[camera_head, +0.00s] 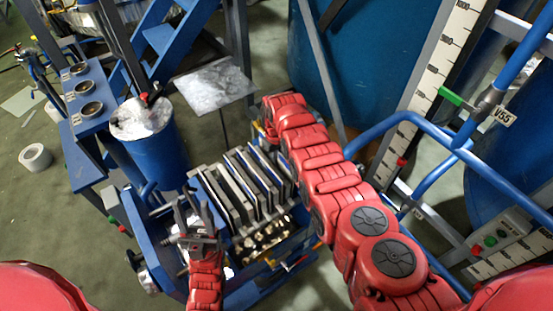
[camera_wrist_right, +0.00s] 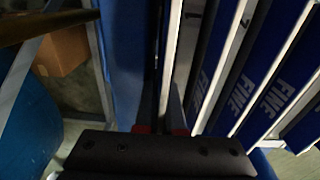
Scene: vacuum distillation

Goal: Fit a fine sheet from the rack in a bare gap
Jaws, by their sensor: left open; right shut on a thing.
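In the right wrist view, several blue sheets with pale edges and the word FINE (camera_wrist_right: 272,92) stand side by side. My right gripper (camera_wrist_right: 160,118) is shut on the pale upright edge of a thin sheet (camera_wrist_right: 172,55), left of the lettered ones. In the head view the right gripper and whatever it holds are hidden behind my red forearm. A blue-framed press with a row of upright grey plates (camera_head: 228,196) stands in the middle, with dark gaps between plates. My left gripper (camera_head: 194,212) is open and empty at the front left of this row, fingers pointing up.
A blue drum (camera_head: 150,145) and a flat grey panel (camera_head: 214,84) on a post stand behind the press. Blue pipe rails (camera_head: 410,120) and a tall scale board (camera_head: 432,75) flank my right arm. A brown box (camera_wrist_right: 62,50) shows in the wrist view.

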